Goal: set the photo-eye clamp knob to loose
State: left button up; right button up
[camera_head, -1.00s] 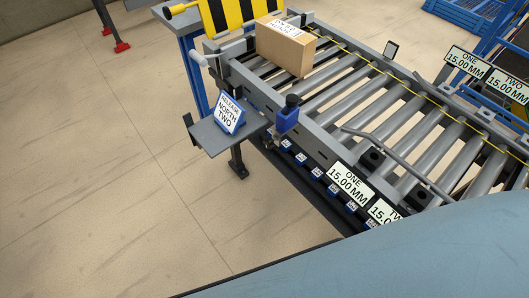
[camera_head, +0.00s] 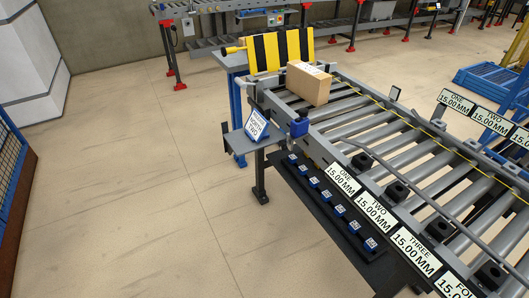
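A blue photo-eye block (camera_head: 299,128) sits on the near side rail of the roller conveyor (camera_head: 345,110), close to its left end. A small dark knob (camera_head: 304,113) shows on top of the block. It is too small to tell whether it is set tight or loose. Neither of my grippers is in view.
A sign reading "North Two" (camera_head: 256,126) stands on a small grey shelf (camera_head: 238,141) left of the block. A cardboard box (camera_head: 308,84) rests on the rollers before a yellow-black striped plate (camera_head: 265,53). Labels line the near rail. The floor (camera_head: 150,200) at left is open.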

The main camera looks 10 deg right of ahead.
aim_at(283, 144)
jog(key=u, duration=0.55)
jog(key=i, duration=4.85)
jog(key=z, duration=4.9)
jog(key=i, duration=1)
jog(key=u, duration=0.05)
